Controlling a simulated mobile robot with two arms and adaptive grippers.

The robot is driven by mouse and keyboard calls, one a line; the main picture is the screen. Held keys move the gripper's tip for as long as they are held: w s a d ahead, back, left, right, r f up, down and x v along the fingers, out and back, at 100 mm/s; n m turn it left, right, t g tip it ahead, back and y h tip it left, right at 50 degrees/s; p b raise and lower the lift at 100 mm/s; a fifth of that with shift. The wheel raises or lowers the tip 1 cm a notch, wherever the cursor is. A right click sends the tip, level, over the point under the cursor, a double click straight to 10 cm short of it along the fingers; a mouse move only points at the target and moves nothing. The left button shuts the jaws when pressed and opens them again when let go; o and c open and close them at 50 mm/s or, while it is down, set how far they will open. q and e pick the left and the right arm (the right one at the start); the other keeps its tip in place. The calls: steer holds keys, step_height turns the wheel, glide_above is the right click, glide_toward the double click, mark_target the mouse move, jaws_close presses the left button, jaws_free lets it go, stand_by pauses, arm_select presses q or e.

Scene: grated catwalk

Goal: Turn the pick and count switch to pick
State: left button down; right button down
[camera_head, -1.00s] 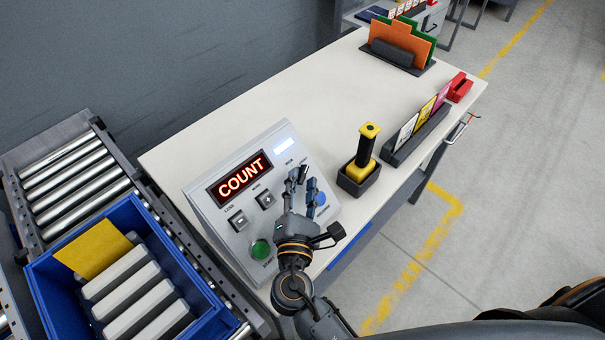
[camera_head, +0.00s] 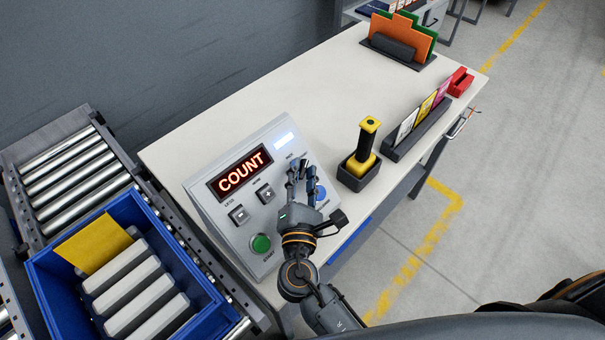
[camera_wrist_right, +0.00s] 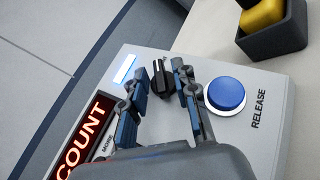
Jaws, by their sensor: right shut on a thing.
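The pick and count switch is a black rotary knob (camera_wrist_right: 171,80) on a sloped grey control box (camera_head: 206,205). In the right wrist view the knob sits between the two fingers of my right gripper (camera_wrist_right: 169,72), which is shut on it. In the head view my right gripper (camera_head: 302,168) reaches over the box's right part, and its fingers mostly hide the knob. The display (camera_head: 240,172) glows red and reads COUNT; it also shows in the wrist view (camera_wrist_right: 82,137). The knob's labels are too small or hidden to read. My left gripper is not in view.
A blue RELEASE button (camera_wrist_right: 226,93) is close beside the right finger. A green button (camera_head: 261,243) and two small square buttons are on the box. A blue bin (camera_head: 190,322) is at left.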

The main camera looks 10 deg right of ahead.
steer(key=shift+d+f+n+t+y+b, duration=0.1)
steer(key=shift+f+n+t+y+b, duration=0.25)
steer(key=shift+n+y+b, duration=0.35)
steer(key=n+y+b, duration=0.8)
steer(key=n+y, duration=0.1)
steer(key=d+n+y+b, duration=0.1)
steer(key=n+y+b, duration=0.3)
steer(key=shift+w+f+n+t+y+b, duration=0.1)
steer(key=shift+f+n+t+y+b, duration=0.2)
steer(key=shift+b, duration=0.1)
steer(key=shift+r+n+g+y+b, duration=0.35)
steer(key=shift+n+g+y+b, duration=0.2)
steer(key=shift+n+y+b, duration=0.5)
steer(key=c, duration=1.4)
jaws_free()
steer(key=v, duration=1.2)
steer(key=shift+r, duration=0.1)
steer(key=shift+d, duration=0.1)
